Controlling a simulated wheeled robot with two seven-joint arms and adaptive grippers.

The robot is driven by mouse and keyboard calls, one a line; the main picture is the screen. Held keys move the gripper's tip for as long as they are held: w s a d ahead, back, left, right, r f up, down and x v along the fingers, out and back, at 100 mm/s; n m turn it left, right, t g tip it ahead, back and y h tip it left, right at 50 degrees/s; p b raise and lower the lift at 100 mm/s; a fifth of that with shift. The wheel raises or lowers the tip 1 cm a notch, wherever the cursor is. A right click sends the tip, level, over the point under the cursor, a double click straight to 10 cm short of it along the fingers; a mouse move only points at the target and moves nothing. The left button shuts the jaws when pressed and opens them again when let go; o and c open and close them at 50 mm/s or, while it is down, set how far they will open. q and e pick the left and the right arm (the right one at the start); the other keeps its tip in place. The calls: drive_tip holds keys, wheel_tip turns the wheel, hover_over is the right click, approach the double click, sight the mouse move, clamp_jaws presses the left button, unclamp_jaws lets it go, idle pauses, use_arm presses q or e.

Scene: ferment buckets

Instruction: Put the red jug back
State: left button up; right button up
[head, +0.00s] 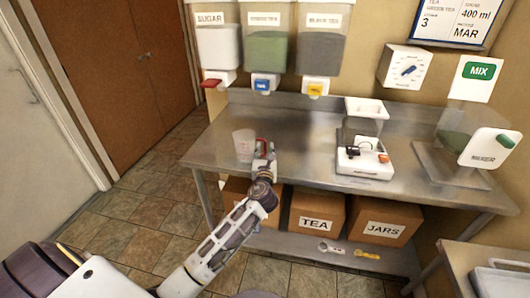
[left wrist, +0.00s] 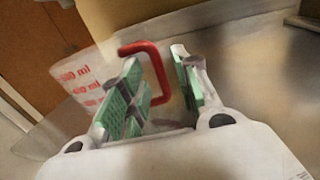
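The red jug is a clear measuring jug (head: 243,146) with red markings and a red handle, upright on the steel table's left part. My left gripper (head: 265,161) is at its right side, by the handle. In the left wrist view the red handle (left wrist: 160,75) shows in the gap between the green-padded fingers of the left gripper (left wrist: 160,90). The fingers are apart, with space beside the handle; I see no firm grip. Part of the jug body (left wrist: 80,85) is hidden by the near finger. My right gripper is not in view.
Sugar (head: 218,45), green tea (head: 265,48) and black tea (head: 321,48) dispensers hang above the steel table (head: 215,150). A white scale-like device (head: 364,160) and a mixer (head: 487,147) stand to the right. Boxes sit below. The table between jug and device is clear.

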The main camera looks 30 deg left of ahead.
use_arm(q)
drive_tip(key=v, duration=1.1)
drive_tip(key=shift+s, duration=0.3)
drive_tip(key=shift+d+r, duration=0.1)
drive_tip(key=shift+d, duration=0.05)
idle(0.4)
drive_tip(key=s+f+n+g+h, duration=0.2)
drive_tip(key=f+n+g, duration=0.15)
drive_tip(key=f, duration=1.05)
drive_tip(key=s+f+n+g+h, duration=0.1)
drive_tip(key=s+f+n+g, duration=0.2)
drive_tip(key=f, duration=1.1)
drive_tip(key=s+f+n+g+h, duration=0.15)
drive_tip(key=f+n, duration=0.25)
drive_tip(key=f, duration=0.9)
drive_tip(key=s+a+f+n+g+h, duration=0.1)
drive_tip(key=s+a+f+n+g, duration=0.1)
drive_tip(key=s+f+n, duration=0.7)
drive_tip(key=s+a+f+n+g+h, duration=0.1)
drive_tip(key=s+f+n+g, duration=0.3)
drive_tip(key=s+f+n, duration=0.5)
drive_tip(key=s+f, duration=0.4)
drive_tip(key=s, duration=0.4)
drive_tip(key=s+a+f, duration=0.1)
drive_tip(key=s+f, duration=0.3)
drive_tip(key=s, duration=0.4)
drive_tip(key=shift+s+f, duration=0.35)
drive_tip(key=shift+f, duration=0.05)
